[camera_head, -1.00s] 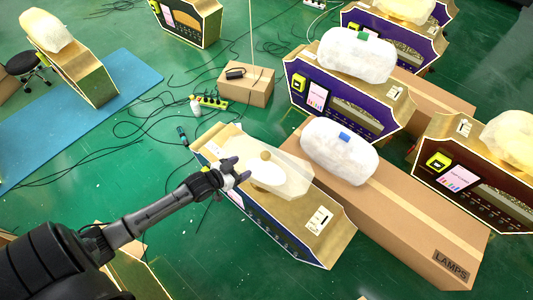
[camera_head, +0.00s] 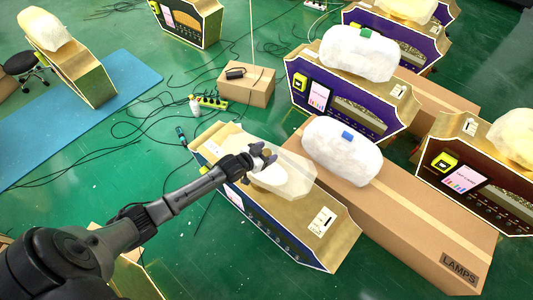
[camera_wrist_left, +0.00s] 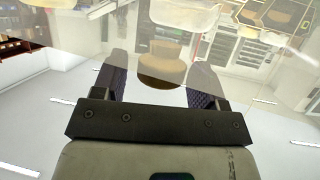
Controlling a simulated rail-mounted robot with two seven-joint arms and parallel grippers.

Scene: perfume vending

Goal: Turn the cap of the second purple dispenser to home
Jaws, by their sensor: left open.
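The purple dispenser (camera_head: 325,222) under my left arm has a gold top and a clear, pale container (camera_head: 288,178) on it. A round brown cap (camera_wrist_left: 161,65) sits on the container and shows between the two fingers in the left wrist view. My left gripper (camera_head: 266,160) is open at the cap, one finger on each side; whether the fingers touch it cannot be told. In the head view the gripper mostly hides the cap. My right gripper is not in view.
Other purple dispensers (camera_head: 344,107) with white wrapped tops stand behind. A long cardboard box (camera_head: 425,222) lies to the right, with a white wrapped bundle (camera_head: 341,152) on its far end. A darker dispenser (camera_head: 470,188) stands at the right edge. Cables (camera_head: 130,125) cross the green floor.

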